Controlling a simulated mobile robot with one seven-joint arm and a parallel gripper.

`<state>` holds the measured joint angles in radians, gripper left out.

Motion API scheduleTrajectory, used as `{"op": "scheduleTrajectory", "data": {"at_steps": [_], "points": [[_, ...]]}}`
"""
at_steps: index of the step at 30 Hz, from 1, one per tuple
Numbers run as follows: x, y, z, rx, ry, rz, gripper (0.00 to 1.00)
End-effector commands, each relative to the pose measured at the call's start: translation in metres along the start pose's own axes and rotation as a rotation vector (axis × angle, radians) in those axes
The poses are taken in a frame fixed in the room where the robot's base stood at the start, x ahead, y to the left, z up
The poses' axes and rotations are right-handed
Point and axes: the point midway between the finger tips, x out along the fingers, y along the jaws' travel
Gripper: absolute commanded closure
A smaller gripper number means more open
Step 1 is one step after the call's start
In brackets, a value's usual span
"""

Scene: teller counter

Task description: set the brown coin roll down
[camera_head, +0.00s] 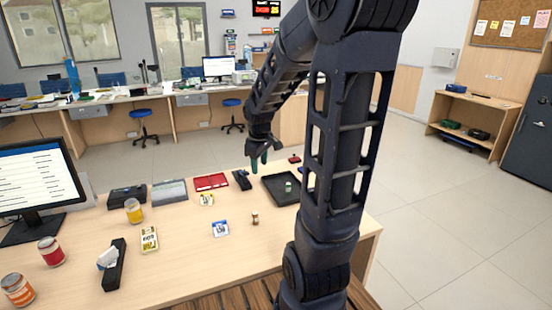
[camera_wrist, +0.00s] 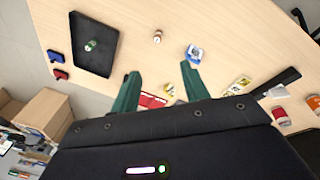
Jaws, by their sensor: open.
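The small brown coin roll (camera_head: 255,218) stands on the bare wooden counter (camera_head: 190,262), in front of a black tray (camera_head: 272,193). In the wrist view the roll (camera_wrist: 157,37) lies beyond my fingertips, apart from them. My gripper (camera_head: 259,162) is above the far side of the counter, behind the roll in the head view. Its green fingers (camera_wrist: 161,72) are spread with nothing between them. A green coin roll (camera_wrist: 90,45) is in the black tray, and it also shows in the head view (camera_head: 289,187).
A blue-and-white item (camera_head: 220,228) lies left of the brown roll. A red tray (camera_head: 210,182), a black stapler-like object (camera_head: 241,180), a yellow-white packet (camera_head: 149,239), cans and a monitor (camera_head: 38,180) occupy the counter's back and left. Bare wood surrounds the brown roll.

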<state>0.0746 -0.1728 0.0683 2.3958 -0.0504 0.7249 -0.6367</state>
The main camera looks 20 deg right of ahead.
Motion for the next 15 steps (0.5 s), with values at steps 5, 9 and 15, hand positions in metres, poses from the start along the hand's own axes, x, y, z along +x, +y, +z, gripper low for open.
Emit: {"op": "scheduleTrajectory", "data": {"at_steps": [5, 9, 15], "points": [[-0.042, -0.018, 0.022, 0.144, 0.042, 0.027, 0.55], [-0.068, -0.034, 0.041, 0.259, 0.077, 0.039, 0.55], [-0.101, -0.058, 0.070, 0.422, 0.131, 0.045, 0.55]]}}
